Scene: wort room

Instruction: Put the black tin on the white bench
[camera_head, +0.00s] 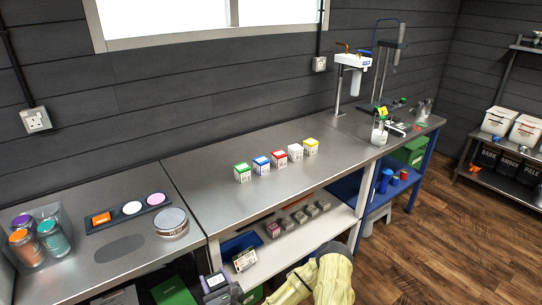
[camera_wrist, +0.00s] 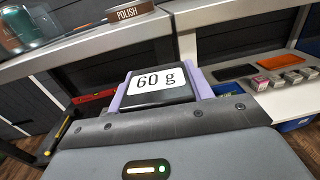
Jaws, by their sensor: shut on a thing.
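My gripper (camera_wrist: 158,78) is shut on the black tin (camera_wrist: 160,97), whose white label reads "60 g". The tin sits between the two lilac fingers in the wrist view. In the head view the tin (camera_head: 215,281) and my gripper show at the bottom edge, low in front of the benches. The middle bench (camera_head: 215,205) has a grey metal top, a white frame and a white lower shelf (camera_head: 310,232). The tin is apart from the bench top. What is beneath the tin is hidden.
A row of several coloured boxes (camera_head: 281,158) stands on the middle bench, with bare metal around it. The left bench holds a jar tray (camera_head: 40,262), a dark strip tray (camera_head: 128,212) and a round "POLISH" tin (camera_head: 171,223). A blue-framed bench (camera_head: 420,165) stands right.

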